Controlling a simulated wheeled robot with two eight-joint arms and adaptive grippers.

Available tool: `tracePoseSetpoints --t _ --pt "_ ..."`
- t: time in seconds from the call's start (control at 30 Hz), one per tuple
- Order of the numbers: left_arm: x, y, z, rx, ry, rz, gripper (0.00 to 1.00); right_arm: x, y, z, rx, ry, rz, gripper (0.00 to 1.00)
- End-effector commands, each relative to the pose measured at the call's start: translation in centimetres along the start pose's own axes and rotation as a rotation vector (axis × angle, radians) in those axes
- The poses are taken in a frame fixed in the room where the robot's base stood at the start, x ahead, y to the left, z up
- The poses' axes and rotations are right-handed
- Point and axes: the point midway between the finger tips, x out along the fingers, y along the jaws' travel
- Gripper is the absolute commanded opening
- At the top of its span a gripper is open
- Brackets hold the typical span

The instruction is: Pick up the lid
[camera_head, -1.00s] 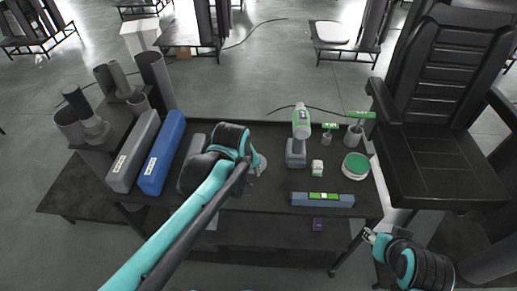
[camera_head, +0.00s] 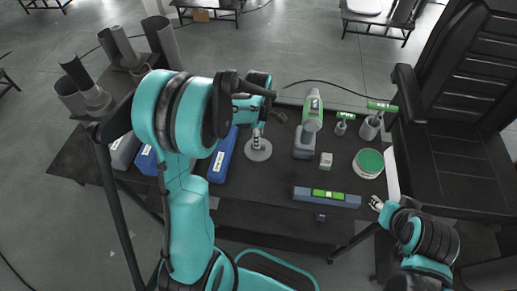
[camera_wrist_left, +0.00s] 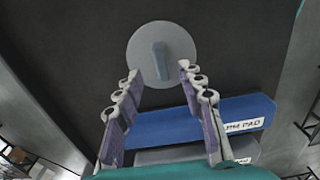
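The lid (camera_head: 258,151) is a flat grey disc with an upright handle, lying on the dark table left of the drill. In the left wrist view the lid (camera_wrist_left: 180,45) shows whole, its handle standing up at the middle. My left gripper (camera_head: 259,130) is above the lid and partly hidden by its own arm in the head view. In the left wrist view the left gripper (camera_wrist_left: 160,76) is open, its fingers spread and empty, with the tips near the lid's lower edge. My right gripper (camera_head: 376,203) is beside the table's right edge, too small to judge.
A blue box (camera_head: 222,158) lies close left of the lid. A green and grey drill (camera_head: 312,118), a small box (camera_head: 326,160), a spirit level (camera_head: 345,200) and a round green-topped container (camera_head: 369,161) stand to the right. A black chair (camera_head: 462,165) borders the table's right side.

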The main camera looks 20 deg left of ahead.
Motion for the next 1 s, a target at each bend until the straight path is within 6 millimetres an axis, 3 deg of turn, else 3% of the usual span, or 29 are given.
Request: tracePoseSetpoints --t 0.2,0.43,0.47,0.6,1.0 --pt "3.6 -0.2 0.1 0.001 0.0 0.001 0.39 1.4 0.0 1.0 0.0 0.0 0.0 0.4" --pt "3.7 -0.2 0.1 0.001 0.0 0.001 0.39 1.3 0.0 0.9 0.0 0.0 0.0 0.4" --pt "3.7 -0.2 0.1 0.001 0.0 0.001 0.36 1.3 0.0 0.9 0.0 0.0 0.0 0.4" --pt "3.7 -0.2 0.1 0.001 0.0 0.001 0.0 1.3 0.0 0.9 0.0 0.0 0.0 0.4" --pt "3.6 -0.2 0.1 0.001 0.0 0.001 0.0 1.3 0.0 0.9 0.0 0.0 0.0 0.4"
